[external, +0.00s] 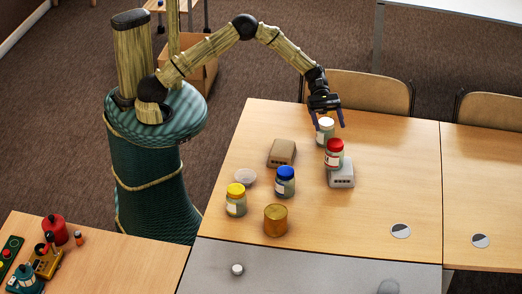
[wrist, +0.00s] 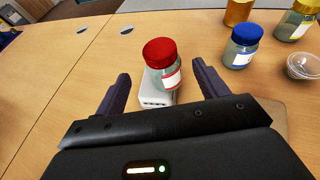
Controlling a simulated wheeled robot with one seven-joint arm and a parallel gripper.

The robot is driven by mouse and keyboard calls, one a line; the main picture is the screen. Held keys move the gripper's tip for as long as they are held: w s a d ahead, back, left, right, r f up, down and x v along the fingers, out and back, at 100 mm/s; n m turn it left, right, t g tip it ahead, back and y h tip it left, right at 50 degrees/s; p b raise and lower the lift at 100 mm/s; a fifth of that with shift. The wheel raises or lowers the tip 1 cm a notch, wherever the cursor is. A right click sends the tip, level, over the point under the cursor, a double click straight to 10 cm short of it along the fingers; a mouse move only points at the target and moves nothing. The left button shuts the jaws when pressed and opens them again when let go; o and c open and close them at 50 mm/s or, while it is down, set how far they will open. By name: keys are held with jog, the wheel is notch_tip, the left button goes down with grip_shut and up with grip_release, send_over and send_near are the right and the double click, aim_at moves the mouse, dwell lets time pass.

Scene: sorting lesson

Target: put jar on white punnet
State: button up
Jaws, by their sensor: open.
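A white slotted box (external: 345,180), likely the white punnet, lies on the table; it also shows in the wrist view (wrist: 154,102). A red-lidded jar (external: 334,153) appears to stand upright on it; the wrist view shows this jar (wrist: 163,64) between and beyond my fingers. A white-lidded jar (external: 325,131) stands behind it and is not visible in the wrist view. My gripper (external: 329,123) is open and empty, its fingers around or just above the white lid; contact cannot be told. A blue-lidded jar (external: 285,183) and a yellow-lidded jar (external: 236,201) stand nearer the front left.
A brown box (external: 281,152) lies left of the red-lidded jar. A clear bowl (external: 245,177) and an amber cylinder (external: 275,221) stand near the other jars. The table's right part is clear apart from a round inset (external: 401,231). Chairs (external: 370,92) stand behind the table.

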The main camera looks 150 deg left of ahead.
jog(key=shift+s+a+r, duration=0.15)
jog(key=shift+s+r, duration=0.05)
jog(key=shift+s, duration=0.2)
